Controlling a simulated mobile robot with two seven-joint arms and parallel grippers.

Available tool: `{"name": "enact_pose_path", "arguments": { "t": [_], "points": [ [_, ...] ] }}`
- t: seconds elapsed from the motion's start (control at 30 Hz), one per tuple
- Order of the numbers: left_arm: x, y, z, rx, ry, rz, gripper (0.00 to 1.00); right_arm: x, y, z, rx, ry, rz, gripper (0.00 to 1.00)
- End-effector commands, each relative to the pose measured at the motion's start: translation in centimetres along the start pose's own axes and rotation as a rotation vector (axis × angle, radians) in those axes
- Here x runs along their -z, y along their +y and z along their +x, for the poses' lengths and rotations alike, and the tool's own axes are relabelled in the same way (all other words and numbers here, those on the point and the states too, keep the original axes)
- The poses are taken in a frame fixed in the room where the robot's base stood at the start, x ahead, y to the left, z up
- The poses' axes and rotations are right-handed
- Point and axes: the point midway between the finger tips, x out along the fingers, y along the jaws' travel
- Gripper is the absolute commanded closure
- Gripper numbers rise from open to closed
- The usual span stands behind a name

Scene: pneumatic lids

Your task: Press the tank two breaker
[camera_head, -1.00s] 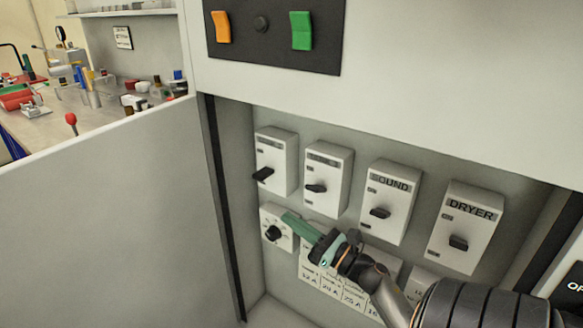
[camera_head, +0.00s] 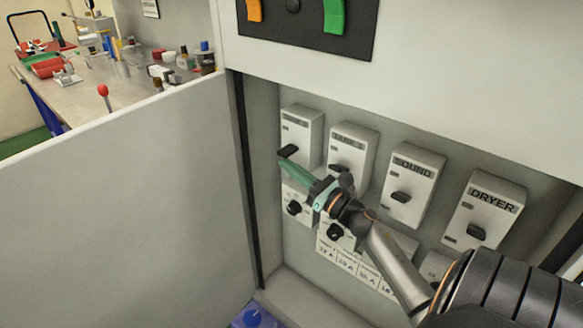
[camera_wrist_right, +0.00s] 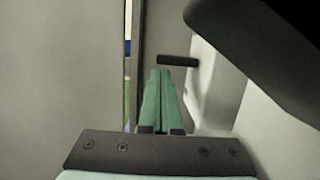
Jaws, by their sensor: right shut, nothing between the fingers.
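The tank two breaker (camera_head: 362,143), a white box with a dark lever (camera_head: 339,169), is second from the left in the recessed panel; its label is faint. My right gripper (camera_head: 281,164) is shut and empty. Its green fingertips lie just below the dark lever (camera_head: 288,151) of the leftmost breaker (camera_head: 303,125), left of the tank two breaker. The gripper body partly covers the area below tank two. In the right wrist view the shut green fingers (camera_wrist_right: 158,75) point towards a dark lever (camera_wrist_right: 178,61) on a white box; contact cannot be told. My left gripper is not in view.
The sound breaker (camera_head: 416,170) and dryer breaker (camera_head: 491,203) stand to the right. Boxes with dark knobs (camera_head: 294,208) sit below the left breakers, above a rating label (camera_head: 346,262). Orange and green switches (camera_head: 335,17) are above.

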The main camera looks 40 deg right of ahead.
Motion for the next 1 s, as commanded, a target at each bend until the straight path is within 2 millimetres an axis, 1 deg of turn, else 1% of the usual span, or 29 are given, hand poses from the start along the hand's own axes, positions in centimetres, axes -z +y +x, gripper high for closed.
{"name": "enact_pose_path", "arguments": {
  "t": [0.63,1.0],
  "points": [
    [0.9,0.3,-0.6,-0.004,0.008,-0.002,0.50,-0.5,0.2,0.1,0.023,0.000,0.093,1.00],
    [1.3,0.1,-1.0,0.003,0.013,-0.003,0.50,-0.9,0.4,0.2,0.042,0.000,0.166,1.00]
  ]
}}
